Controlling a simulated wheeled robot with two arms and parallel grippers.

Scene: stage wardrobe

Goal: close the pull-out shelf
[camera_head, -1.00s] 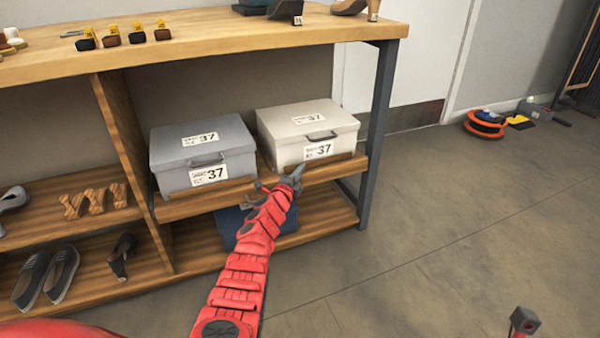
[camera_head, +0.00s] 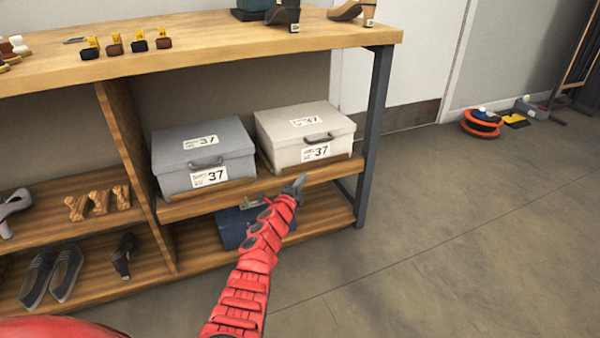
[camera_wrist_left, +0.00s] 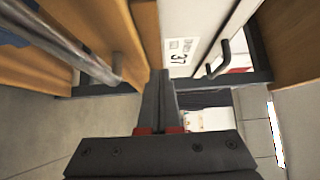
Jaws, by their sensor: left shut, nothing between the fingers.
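The wooden shelf (camera_head: 330,174) holding two boxes is the middle level of the bench. I cannot tell how far it stands out from the frame. A grey box (camera_head: 205,178) and a white box (camera_head: 292,152), both labelled 37, sit on it. My left gripper (camera_head: 299,184) is shut and empty at the shelf's front edge, below the white box. In the left wrist view my closed fingers (camera_wrist_left: 160,90) point at the shelf's wooden edge (camera_wrist_left: 147,30), beside the white box (camera_wrist_left: 184,20); I cannot tell whether they touch. My right gripper is out of view.
A blue box (camera_head: 230,228) lies on the lower board, partly behind my left arm. A wooden divider (camera_head: 128,165) and a dark metal leg (camera_head: 374,130) flank the shelf. Shoes (camera_head: 65,272) lie lower left.

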